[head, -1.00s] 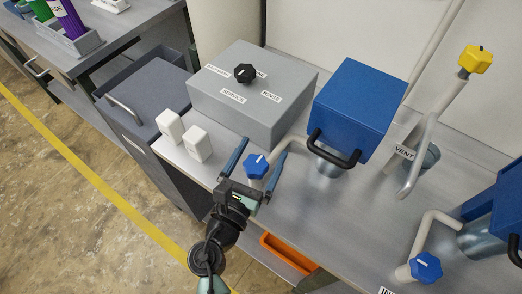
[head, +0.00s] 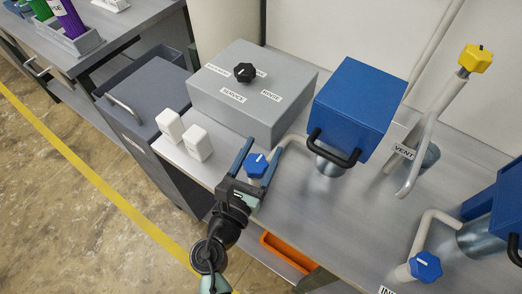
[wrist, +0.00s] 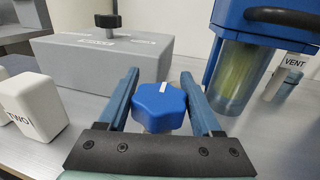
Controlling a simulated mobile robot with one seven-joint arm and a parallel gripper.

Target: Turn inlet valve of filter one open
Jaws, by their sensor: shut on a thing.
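A blue lobed valve knob (head: 257,166) with a white mark stands at the end of a pale pipe in front of a blue-topped filter (head: 355,100). My gripper (head: 261,149) is shut on this knob, one finger on each side. In the wrist view the knob (wrist: 159,106) sits between the blue fingers, its white mark pointing away from my wrist. A second blue knob (head: 425,266) stands at lower right, beside another blue filter (head: 500,208). A label by the held knob is not visible.
A grey box (head: 250,95) with a black knob (head: 243,72) stands behind. Two white blocks (head: 184,132) are to the left; one reads "TWO" in the wrist view (wrist: 32,104). A yellow knob (head: 475,59) tops the vent pipe. An orange bin (head: 285,252) sits below the bench edge.

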